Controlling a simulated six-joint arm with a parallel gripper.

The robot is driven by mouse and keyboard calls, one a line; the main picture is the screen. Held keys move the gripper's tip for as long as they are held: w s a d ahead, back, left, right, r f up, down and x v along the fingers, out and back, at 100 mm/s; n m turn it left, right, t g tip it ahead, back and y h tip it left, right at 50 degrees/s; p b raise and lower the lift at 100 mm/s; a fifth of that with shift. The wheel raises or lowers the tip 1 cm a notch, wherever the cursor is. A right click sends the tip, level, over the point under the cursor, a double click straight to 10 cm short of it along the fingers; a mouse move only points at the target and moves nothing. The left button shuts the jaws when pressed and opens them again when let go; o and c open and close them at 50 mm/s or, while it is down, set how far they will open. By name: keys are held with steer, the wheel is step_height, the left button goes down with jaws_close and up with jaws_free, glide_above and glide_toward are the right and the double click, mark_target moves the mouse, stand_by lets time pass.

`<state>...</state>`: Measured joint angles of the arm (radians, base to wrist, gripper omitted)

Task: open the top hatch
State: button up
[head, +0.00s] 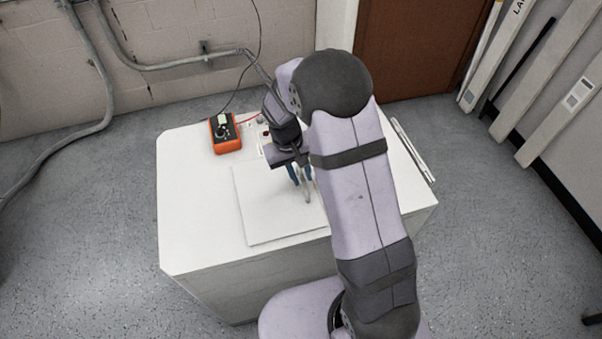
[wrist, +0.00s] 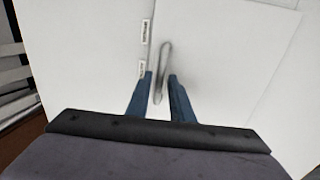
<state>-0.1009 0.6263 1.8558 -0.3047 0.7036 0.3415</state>
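The top hatch (head: 270,205) is a flat white square panel lying closed on top of the white cabinet. It also fills the right of the wrist view (wrist: 225,60). Its handle (wrist: 163,70) is a thin grey metal loop near the hatch's edge. In the head view, the handle (head: 308,190) shows just by the fingertips, partly hidden by my arm. My gripper (wrist: 160,80) has two blue fingers, spread apart with the handle's near end between them. The fingers do not look closed on it. My gripper also shows in the head view (head: 300,174), pointing down.
An orange multimeter (head: 225,133) with leads sits at the back left of the white cabinet top (head: 190,190). Small labels (wrist: 146,31) are beside the hatch. A long pale rail (head: 412,150) lies along the cabinet's right edge.

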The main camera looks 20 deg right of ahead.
jaws_close()
steer(key=shift+a, duration=0.1)
steer(key=a+b, duration=0.1)
steer(key=a, duration=1.7)
steer(key=shift+o, duration=1.9)
jaws_free()
steer(key=shift+r+b, duration=0.15)
steer(key=shift+b, duration=0.15)
